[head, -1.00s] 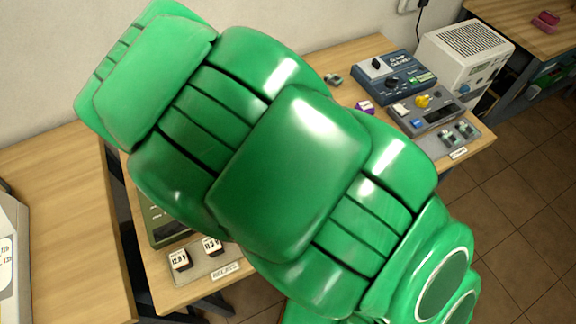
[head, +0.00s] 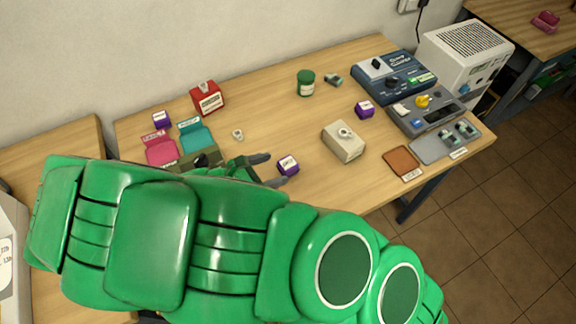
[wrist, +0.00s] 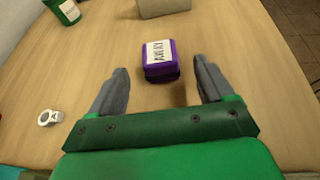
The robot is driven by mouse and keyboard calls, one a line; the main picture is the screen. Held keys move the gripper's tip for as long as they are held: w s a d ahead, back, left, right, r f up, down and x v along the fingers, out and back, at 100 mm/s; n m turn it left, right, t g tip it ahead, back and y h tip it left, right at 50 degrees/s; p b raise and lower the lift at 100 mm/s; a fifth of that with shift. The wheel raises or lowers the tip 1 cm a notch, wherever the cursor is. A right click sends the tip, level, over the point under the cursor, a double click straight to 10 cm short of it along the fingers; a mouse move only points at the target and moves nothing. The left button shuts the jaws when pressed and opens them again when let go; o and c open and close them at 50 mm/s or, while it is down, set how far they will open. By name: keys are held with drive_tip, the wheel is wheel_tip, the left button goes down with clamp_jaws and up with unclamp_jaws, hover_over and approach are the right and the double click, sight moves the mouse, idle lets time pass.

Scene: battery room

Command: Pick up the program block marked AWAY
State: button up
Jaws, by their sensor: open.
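The program block marked AWAY (wrist: 161,61) is a small purple block with a white label on top. In the wrist view it lies on the table ahead of my gripper (wrist: 155,88), roughly centred between the two grey fingers and apart from both. In the head view the purple block (head: 288,166) sits just right of my gripper (head: 269,168), whose fingers are spread and empty. Two other purple blocks show in the head view, one at the left (head: 161,120) and one at the right (head: 364,109); their labels are too small to read.
A beige box (head: 343,142) with a knob stands right of the block, and a brown pad (head: 403,162) lies beyond. A green jar (head: 306,83) and a red box (head: 207,98) stand farther back. A small white ring (head: 238,134) lies near my gripper. Wood around the block is clear.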

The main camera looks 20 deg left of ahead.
sight(286, 164)
drive_tip(key=shift+x, duration=2.85)
drive_tip(key=shift+r, duration=0.15)
drive_tip(key=shift+c, duration=0.2)
drive_tip(key=c, duration=1)
drive_tip(key=shift+c, duration=0.2)
drive_tip(key=shift+r, duration=0.15)
